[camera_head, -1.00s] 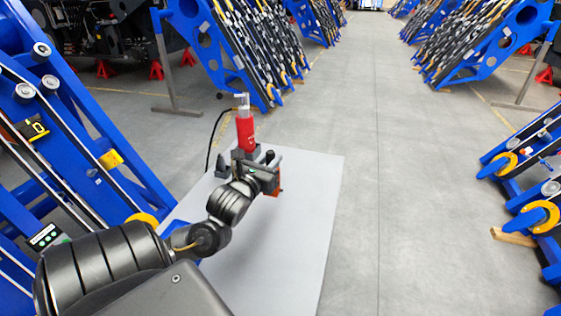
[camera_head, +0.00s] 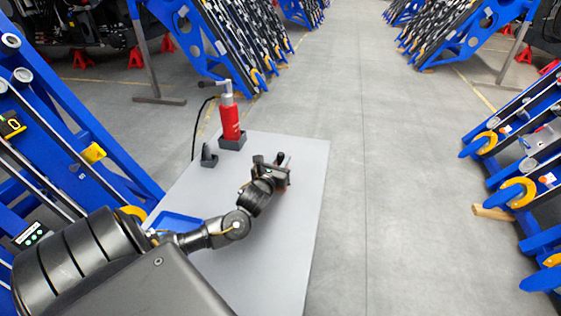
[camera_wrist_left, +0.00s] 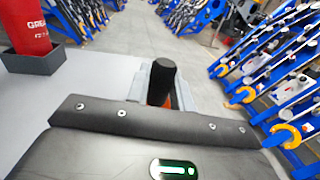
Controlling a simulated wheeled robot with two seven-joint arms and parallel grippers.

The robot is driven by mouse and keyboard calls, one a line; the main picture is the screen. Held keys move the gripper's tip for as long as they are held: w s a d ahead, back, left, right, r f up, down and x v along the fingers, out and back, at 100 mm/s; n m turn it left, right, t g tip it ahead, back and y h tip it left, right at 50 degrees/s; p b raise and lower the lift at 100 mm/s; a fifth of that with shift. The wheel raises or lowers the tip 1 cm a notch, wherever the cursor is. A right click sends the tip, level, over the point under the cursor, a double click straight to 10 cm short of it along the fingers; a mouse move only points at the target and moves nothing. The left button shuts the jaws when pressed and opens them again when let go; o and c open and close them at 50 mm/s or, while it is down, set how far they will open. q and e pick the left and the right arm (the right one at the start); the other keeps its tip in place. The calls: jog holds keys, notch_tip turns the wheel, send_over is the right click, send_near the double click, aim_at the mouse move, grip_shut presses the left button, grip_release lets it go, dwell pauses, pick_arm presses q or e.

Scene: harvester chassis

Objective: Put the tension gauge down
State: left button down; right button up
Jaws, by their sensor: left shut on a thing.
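My left gripper (camera_head: 284,168) is shut on the tension gauge, over the right half of a pale grey table (camera_head: 285,230). In the left wrist view the gauge (camera_wrist_left: 163,75) shows as a black upright cylinder between the fingers, with a bit of orange below it. The gripper hides most of the gauge in the head view; a little orange-brown shows under the fingers. I cannot tell whether the gauge touches the table. My right gripper is not in view.
A red tool (camera_head: 229,122) stands in a dark holder at the table's far left, beside a small dark holder (camera_head: 208,158). A blue tray (camera_head: 172,222) lies near the left edge. Blue racks (camera_head: 75,110) stand left. The table's front right is bare.

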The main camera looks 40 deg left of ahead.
pick_arm(q)
jog(key=shift+f, duration=0.35)
jog(key=c, duration=1.2)
grip_release()
jog(key=v, duration=1.2)
